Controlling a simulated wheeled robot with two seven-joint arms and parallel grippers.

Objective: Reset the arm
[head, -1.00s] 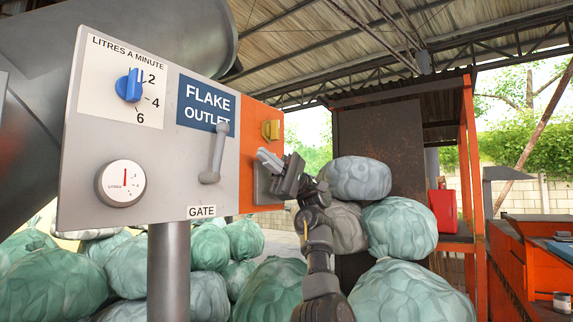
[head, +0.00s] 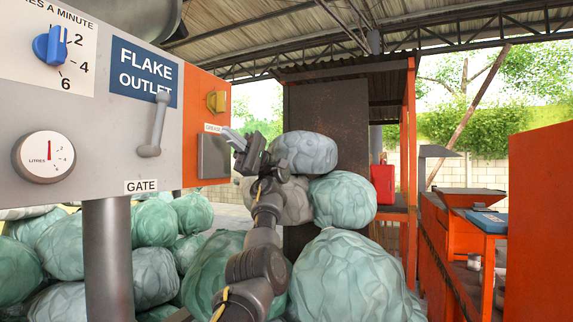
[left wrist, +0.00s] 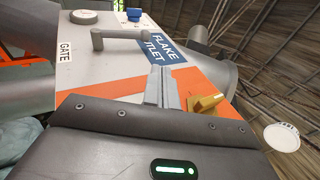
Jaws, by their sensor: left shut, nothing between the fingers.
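My left gripper (head: 232,138) is shut and empty, in front of the right end of the control panel (head: 100,125). Its fingers point at the panel's orange section, close to a grey plate (head: 213,156). I cannot tell if they touch it. In the left wrist view the closed fingers (left wrist: 168,88) lie over the orange section, beside the yellow knob (left wrist: 203,105). In the head view that knob (head: 216,101) is above the fingers. The gate lever (head: 154,125) and the blue dial (head: 50,45) are to the left. My right gripper is not in view.
Green and grey wrapped bales (head: 345,270) are piled below and behind my left arm. A red can (head: 383,182) stands on an orange frame further back. An orange machine (head: 460,240) and a tall orange panel (head: 540,220) are on the right.

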